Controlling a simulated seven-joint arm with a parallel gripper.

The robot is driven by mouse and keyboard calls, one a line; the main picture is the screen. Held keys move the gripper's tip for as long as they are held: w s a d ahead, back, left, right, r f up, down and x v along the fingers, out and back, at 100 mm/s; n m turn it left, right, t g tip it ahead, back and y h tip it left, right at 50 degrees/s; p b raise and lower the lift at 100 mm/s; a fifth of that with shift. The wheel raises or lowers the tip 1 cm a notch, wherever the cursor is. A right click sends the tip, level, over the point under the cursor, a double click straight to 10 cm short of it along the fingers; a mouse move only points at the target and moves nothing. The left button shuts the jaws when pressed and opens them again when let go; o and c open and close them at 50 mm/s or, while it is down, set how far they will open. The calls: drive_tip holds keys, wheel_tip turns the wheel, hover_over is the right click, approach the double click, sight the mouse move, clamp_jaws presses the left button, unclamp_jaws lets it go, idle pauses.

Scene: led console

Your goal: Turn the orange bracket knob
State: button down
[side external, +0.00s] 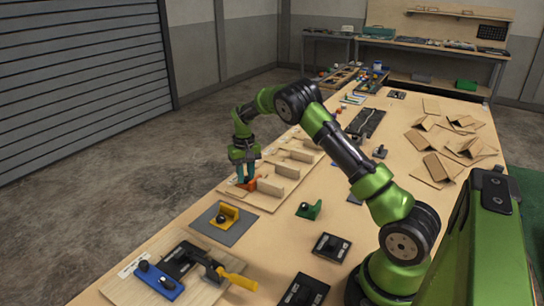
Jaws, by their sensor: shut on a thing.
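The orange bracket (252,184) sits on a light wooden board (268,204) near the left edge of the long table. My gripper (245,177) points down at it from above, with its fingers at the bracket. The gripper is shut on part of the orange bracket, which I take to be its knob. The fingers hide the knob itself, so its angle cannot be seen.
Upright wooden blocks (271,187) stand right beside the bracket. A yellow bracket (226,214) on a grey plate, a green bracket (310,209) and a board with a blue block (160,283) are nearer. Cardboard pieces (440,167) lie at the right.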

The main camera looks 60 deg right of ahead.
drive_tip(key=m, duration=0.5)
drive_tip(key=shift+r+m, duration=0.15)
drive_tip(key=shift+m, duration=0.15)
drive_tip(key=m, duration=1.4)
drive_tip(key=shift+m, duration=0.3)
drive_tip(key=c, duration=1.2)
unclamp_jaws()
drive_tip(key=shift+o, duration=0.2)
